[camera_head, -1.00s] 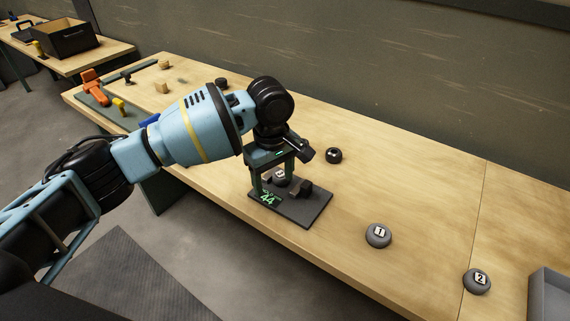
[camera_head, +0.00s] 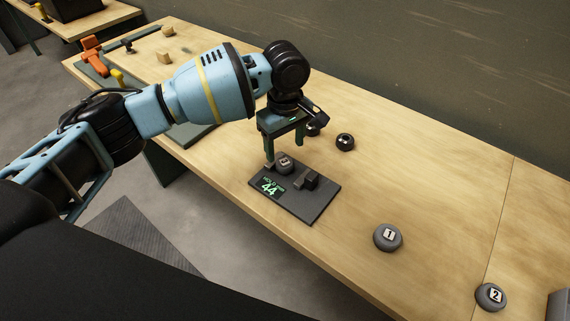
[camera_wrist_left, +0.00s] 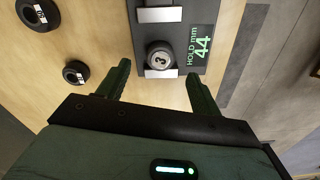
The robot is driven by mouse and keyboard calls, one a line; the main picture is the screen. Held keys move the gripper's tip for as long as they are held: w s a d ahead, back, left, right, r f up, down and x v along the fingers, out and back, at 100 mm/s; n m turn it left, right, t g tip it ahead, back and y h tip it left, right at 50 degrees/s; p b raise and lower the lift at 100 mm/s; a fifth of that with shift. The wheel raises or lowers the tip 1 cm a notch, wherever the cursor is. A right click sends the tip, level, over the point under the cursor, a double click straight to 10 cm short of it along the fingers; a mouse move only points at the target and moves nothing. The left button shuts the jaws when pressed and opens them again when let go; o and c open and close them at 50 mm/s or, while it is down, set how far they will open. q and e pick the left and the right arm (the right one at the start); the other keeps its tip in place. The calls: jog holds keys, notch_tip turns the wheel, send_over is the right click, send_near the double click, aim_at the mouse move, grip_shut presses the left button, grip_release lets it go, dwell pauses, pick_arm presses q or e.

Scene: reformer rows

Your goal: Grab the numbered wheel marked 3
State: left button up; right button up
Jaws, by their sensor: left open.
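The wheel marked 3 (camera_head: 284,163) is a small grey knob with a white label. It sits on a dark fixture board (camera_head: 315,205) with a green "44" display, between two blocks. My left gripper (camera_head: 286,152) is open and empty, above and just behind the wheel. In the left wrist view the wheel (camera_wrist_left: 160,57) lies ahead, between the lines of the two spread fingers (camera_wrist_left: 157,72), touched by neither. The grey wheels marked 1 (camera_head: 388,237) and 2 (camera_head: 491,296) rest on the table to the right. My right gripper is out of view.
Two dark wheels stand behind the board, one in the open (camera_head: 345,142) and one partly behind my gripper (camera_head: 313,130). Wooden blocks (camera_head: 164,57) and an orange tool (camera_head: 92,55) lie at the far left. The wooden table (camera_head: 420,180) is clear behind wheel 1.

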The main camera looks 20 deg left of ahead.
aim_at(284, 161)
pick_arm(q)
jog(key=shift+f, duration=0.2)
jog(key=shift+a+f+b, duration=0.1)
jog(key=shift+f+b, duration=0.2)
jog(key=shift+f, duration=2.05)
jog(key=shift+c, duration=0.4)
jog(key=c, duration=1.1)
jog(key=shift+r, duration=0.1)
